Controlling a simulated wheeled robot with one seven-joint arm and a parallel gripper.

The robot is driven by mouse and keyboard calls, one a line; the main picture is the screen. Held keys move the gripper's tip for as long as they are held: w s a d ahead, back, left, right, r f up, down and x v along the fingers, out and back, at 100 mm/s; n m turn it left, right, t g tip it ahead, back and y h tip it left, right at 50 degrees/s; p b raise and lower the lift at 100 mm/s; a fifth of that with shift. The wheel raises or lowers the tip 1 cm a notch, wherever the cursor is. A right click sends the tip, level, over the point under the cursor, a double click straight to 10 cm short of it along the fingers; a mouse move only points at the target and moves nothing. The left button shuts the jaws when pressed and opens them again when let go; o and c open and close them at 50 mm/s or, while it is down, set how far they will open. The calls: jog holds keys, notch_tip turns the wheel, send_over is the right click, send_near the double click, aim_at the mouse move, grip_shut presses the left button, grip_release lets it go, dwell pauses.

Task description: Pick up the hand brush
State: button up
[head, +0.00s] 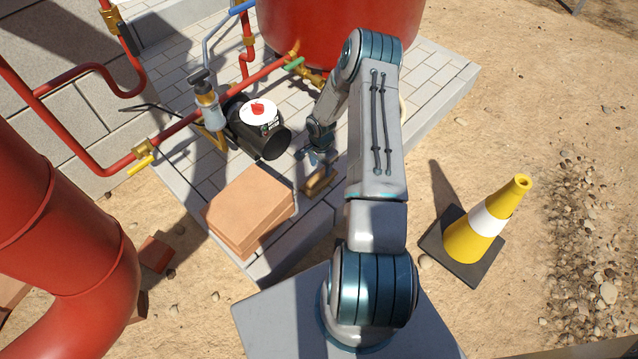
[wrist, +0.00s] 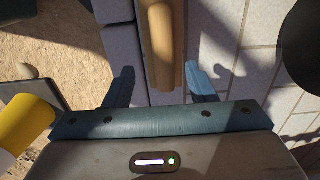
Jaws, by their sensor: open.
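The hand brush (head: 319,182) lies on the edge of the paved slab, just below my gripper (head: 318,160) in the head view. In the wrist view the brush's tan wooden body (wrist: 161,45) runs upright in the picture, between and beyond the two blue fingers of my gripper (wrist: 161,88). The fingers are apart, one on each side of the brush's line, with a gap to the wood on both sides. The gripper holds nothing. The brush's bristles cannot be made out.
A stack of orange-brown slabs (head: 248,210) sits left of the brush. A black cylindrical motor (head: 262,138) and red pipes (head: 190,128) stand behind. A yellow and white cone (head: 487,220) stands on the sand at right. The slab's right side (head: 440,85) is clear.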

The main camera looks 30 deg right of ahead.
aim_at(319, 174)
jog(key=f, duration=0.2)
jog(key=f+b, duration=0.2)
jog(key=f, duration=0.1)
jog(key=shift+w+a+f, duration=0.2)
jog(key=shift+a+f, duration=0.05)
jog(key=shift+f, duration=0.05)
grip_shut()
jog(key=shift+r, duration=0.15)
jog(key=shift+r, duration=0.55)
notch_tip(319, 174, up, 3)
jog(key=shift+w+p, duration=0.1)
jog(key=shift+p, duration=0.75)
jog(key=s+d+r+p, duration=0.3)
jog(key=s+d+r, duration=0.3)
jog(key=s+d, duration=0.2)
jog(key=shift+s+d+r, duration=0.15)
jog(key=shift+s+r, duration=0.05)
jog(key=shift+r, duration=0.15)
